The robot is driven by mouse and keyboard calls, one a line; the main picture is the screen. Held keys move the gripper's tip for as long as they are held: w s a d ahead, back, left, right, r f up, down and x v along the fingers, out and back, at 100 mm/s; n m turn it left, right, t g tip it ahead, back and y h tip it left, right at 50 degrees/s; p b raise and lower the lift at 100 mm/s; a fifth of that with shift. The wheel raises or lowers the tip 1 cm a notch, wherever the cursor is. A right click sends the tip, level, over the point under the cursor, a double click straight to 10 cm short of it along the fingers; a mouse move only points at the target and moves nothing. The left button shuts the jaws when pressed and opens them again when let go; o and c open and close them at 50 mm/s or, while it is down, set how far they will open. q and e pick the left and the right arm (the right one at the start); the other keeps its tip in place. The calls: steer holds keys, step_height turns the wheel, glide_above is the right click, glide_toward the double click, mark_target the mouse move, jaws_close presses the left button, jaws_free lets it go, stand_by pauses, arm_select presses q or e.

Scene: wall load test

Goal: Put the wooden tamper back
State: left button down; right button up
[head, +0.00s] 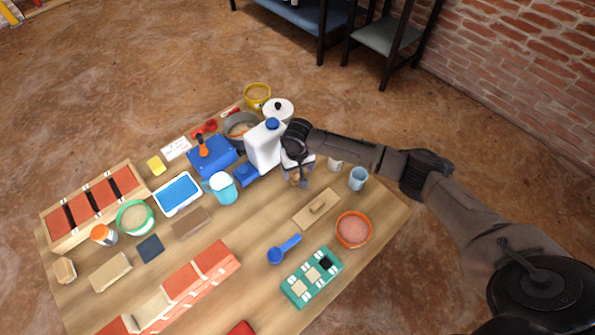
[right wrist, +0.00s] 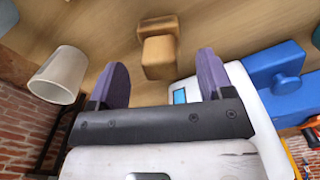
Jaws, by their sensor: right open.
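The wooden tamper (right wrist: 158,50) is a small tan wooden piece, a block with a narrower part. In the right wrist view it lies on the wooden table, beyond and between my fingertips, with a gap to them. In the head view it shows only as a small tan patch (head: 295,177), partly covered by my right gripper. My right gripper (head: 303,182) is open and empty above the table; its two purple fingers stand apart in the right wrist view (right wrist: 157,82). My left gripper is not in view.
A white jug (head: 263,148) stands left of the gripper. A wooden float (head: 317,209) lies in front.

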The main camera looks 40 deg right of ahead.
step_height(320, 180, up, 7)
steer(key=shift+r+p, duration=0.1)
steer(key=shift+p, duration=1.05)
steer(key=shift+r, duration=0.55)
steer(key=s+a+f+n, duration=0.2)
steer(key=s+a, duration=0.2)
steer(key=a, duration=0.1)
steer(key=s+a+f+n+t+y, duration=0.1)
steer(key=s+a+f, duration=0.2)
steer(key=s+a, duration=0.2)
steer(key=s+a+f+n, duration=0.2)
steer(key=s+a, duration=0.2)
steer(key=s, duration=0.1)
steer(key=shift+a+f+n+y, duration=0.2)
steer(key=shift+a+n+y, duration=0.1)
steer(key=shift+a+y, duration=0.1)
steer(key=shift+n+t, duration=0.5)
steer(key=shift+t, duration=0.4)
steer(key=s, duration=0.6)
steer(key=s+a+r, duration=0.1)
steer(key=s, duration=0.2)
steer(key=shift+s, duration=0.15)
steer(key=s+d+r+h, duration=0.1)
steer(key=s+d, duration=0.3)
steer(key=s, duration=0.4)
steer(key=shift+s+r+t+h, duration=0.3)
steer(key=shift+r+t, duration=0.1)
steer(key=shift+r, duration=0.5)
steer(key=shift+d, duration=0.1)
